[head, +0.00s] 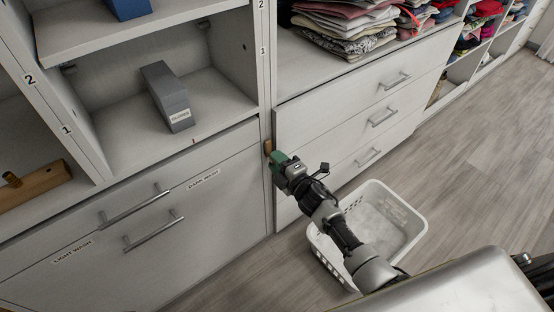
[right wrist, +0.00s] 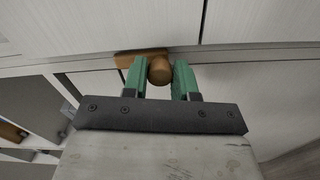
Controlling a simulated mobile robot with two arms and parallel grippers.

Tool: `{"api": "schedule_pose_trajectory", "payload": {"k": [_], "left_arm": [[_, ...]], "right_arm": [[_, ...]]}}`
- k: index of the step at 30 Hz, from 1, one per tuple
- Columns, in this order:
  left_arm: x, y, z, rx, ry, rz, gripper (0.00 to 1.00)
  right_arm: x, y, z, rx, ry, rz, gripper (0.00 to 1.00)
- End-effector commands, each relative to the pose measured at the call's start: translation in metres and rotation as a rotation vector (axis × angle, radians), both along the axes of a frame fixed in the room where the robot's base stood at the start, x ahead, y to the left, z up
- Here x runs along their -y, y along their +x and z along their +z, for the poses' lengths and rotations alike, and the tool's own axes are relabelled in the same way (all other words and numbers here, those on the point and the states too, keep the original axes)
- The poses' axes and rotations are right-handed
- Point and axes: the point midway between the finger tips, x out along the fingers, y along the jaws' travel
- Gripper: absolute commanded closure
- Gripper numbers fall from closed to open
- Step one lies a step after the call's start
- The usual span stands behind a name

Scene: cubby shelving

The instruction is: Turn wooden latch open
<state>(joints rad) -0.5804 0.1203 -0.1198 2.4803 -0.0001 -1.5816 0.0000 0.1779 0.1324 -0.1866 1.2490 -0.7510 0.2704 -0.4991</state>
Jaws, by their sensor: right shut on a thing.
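The wooden latch (right wrist: 159,70) is a small brown piece with a round knob, mounted on the pale strip between the cabinet fronts. In the right wrist view its plate runs sideways behind the knob. In the head view only a small part of the latch (head: 267,146) shows above my gripper. My right gripper (head: 277,159) has green fingers; in the right wrist view the fingers (right wrist: 160,78) stand on both sides of the knob and are shut on it. My left gripper is not in view.
A white laundry basket (head: 420,232) stands on the floor under my right arm. Handled drawers (head: 330,125) are to the right of the latch, and a wide front marked "LIGHT WASH" and "DARK WASH" (head: 205,215) is to the left. A grey box (head: 166,94) sits on a shelf above.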

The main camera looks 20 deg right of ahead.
Motion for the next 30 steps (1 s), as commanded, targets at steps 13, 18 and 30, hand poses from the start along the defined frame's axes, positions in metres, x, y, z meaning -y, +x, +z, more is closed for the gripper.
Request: {"api": "schedule_pose_trajectory", "payload": {"k": [13, 18, 30], "left_arm": [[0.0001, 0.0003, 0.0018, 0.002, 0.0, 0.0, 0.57], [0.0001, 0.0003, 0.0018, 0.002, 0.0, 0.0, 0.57], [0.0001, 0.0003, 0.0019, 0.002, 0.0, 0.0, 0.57]], "right_arm": [[0.0006, -0.0004, -0.0015, -0.016, 0.035, 0.0, 0.96], [0.0006, -0.0004, -0.0015, -0.016, 0.035, 0.0, 0.96], [0.0003, -0.0002, -0.0005, -0.014, 0.034, 0.0, 0.47]]}}
